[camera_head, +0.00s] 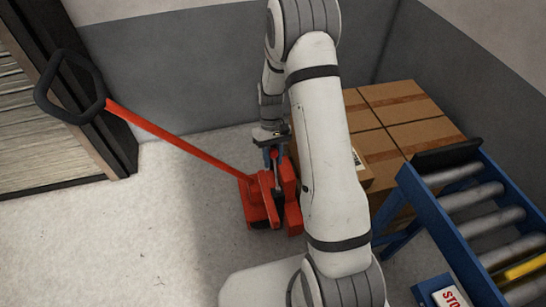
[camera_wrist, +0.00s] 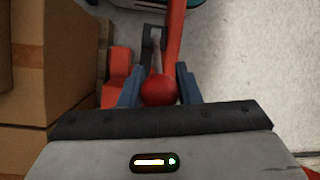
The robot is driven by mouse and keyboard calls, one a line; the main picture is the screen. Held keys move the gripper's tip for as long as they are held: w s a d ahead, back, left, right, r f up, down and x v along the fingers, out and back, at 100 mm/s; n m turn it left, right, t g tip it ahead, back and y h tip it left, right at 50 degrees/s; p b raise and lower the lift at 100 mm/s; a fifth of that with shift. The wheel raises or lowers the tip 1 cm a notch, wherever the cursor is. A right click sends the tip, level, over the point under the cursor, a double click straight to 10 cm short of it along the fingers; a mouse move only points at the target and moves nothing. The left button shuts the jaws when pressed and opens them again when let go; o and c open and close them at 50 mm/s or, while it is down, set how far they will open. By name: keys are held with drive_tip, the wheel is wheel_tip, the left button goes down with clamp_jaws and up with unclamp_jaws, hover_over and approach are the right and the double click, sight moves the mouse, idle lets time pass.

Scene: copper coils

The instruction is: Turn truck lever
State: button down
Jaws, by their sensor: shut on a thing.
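A red pallet truck (camera_head: 257,203) stands on the floor at the middle of the head view. Its red shaft (camera_head: 180,142) slants up left to a black loop handle (camera_head: 98,104). The truck lever (camera_wrist: 160,91) ends in a red ball knob in the wrist view, with a grey rod behind it. My gripper (camera_wrist: 160,86) has its blue fingers on either side of the knob and is shut on it. The red shaft also shows just right of the knob in the wrist view (camera_wrist: 176,30). In the head view my gripper (camera_head: 272,158) is small, low over the truck body, and its hold is hard to see.
Stacked cardboard boxes (camera_head: 405,112) stand close to the right of the truck, also at the left of the wrist view (camera_wrist: 50,55). A blue roller conveyor (camera_head: 440,215) is at the right. A grey wall is behind. The floor (camera_head: 120,240) at left is clear.

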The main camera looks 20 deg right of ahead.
drive_tip(key=shift+w, duration=0.1)
drive_tip(key=c, duration=1.1)
unclamp_jaws()
drive_tip(key=shift+o, duration=0.2)
drive_tip(key=p+v, duration=0.1)
drive_tip(key=v, duration=0.6)
drive_tip(key=shift+r, duration=0.4)
drive_tip(key=shift+r, duration=0.1)
drive_tip(key=s+r+m+t+p, duration=0.1)
drive_tip(key=s+r+t+p, duration=0.2)
drive_tip(key=r, duration=0.7)
drive_tip(key=s+r+t+p, duration=0.1)
drive_tip(key=s+r+p, duration=0.2)
drive_tip(key=s+r, duration=0.55)
drive_tip(key=s+r+m+t+p, duration=0.1)
drive_tip(key=s+r+t+p, duration=0.2)
drive_tip(key=s+r+p, duration=0.3)
drive_tip(key=s+r, duration=0.4)
drive_tip(key=r, duration=0.3)
drive_tip(key=shift+s+a+m+t+h, duration=0.3)
drive_tip(key=shift+s+a+m+h, duration=0.05)
drive_tip(key=shift+m+h, duration=0.05)
